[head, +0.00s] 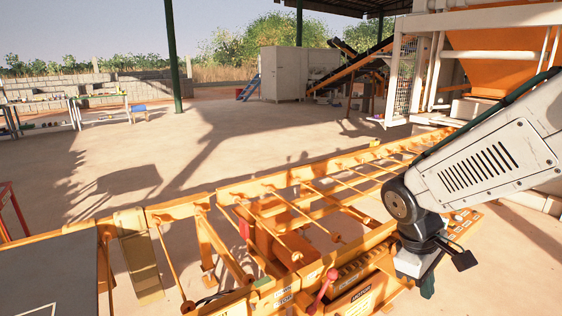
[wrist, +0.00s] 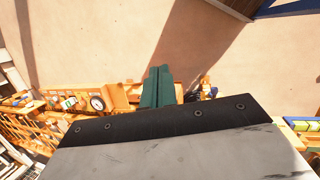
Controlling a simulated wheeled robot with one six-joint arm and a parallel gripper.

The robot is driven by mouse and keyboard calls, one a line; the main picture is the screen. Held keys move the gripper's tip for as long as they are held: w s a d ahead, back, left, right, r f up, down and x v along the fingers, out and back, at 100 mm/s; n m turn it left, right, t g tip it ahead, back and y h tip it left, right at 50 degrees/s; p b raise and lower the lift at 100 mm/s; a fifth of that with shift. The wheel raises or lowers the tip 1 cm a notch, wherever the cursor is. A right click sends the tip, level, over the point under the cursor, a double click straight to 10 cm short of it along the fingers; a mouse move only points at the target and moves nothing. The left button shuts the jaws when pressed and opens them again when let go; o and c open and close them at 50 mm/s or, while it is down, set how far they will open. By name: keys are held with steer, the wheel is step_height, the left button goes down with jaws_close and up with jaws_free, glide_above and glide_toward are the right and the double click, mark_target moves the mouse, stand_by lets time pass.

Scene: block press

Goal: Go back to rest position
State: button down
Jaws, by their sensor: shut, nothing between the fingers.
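My gripper (wrist: 157,86) shows in the wrist view as two dark green fingers pressed together with nothing between them. In the head view my gripper (head: 428,286) is partly hidden by my white arm's end and hangs at the lower right, over the near right part of the orange machine frame (head: 290,182). I cannot tell whether it touches the frame. A red-knobbed lever (head: 331,275) stands on the frame to the left of the gripper.
The orange frame with its rails crosses the foreground. A dark grey panel (head: 45,280) lies at the lower left. Tables (head: 100,108) stand far left, and a white cabinet (head: 290,75) at the back. A large orange hopper (head: 500,60) rises right. The concrete floor between is open.

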steer(key=s+r+m+t+y, duration=0.1)
steer(key=s+r+m, duration=0.2)
steer(key=s+r, duration=0.2)
steer(key=s+a+r+m+t+y, duration=0.1)
steer(key=s+r+m, duration=0.3)
steer(key=s, duration=0.7)
steer(key=shift+a+r+y, duration=0.25)
steer(key=shift+r+y, duration=0.1)
steer(key=shift+y, duration=0.45)
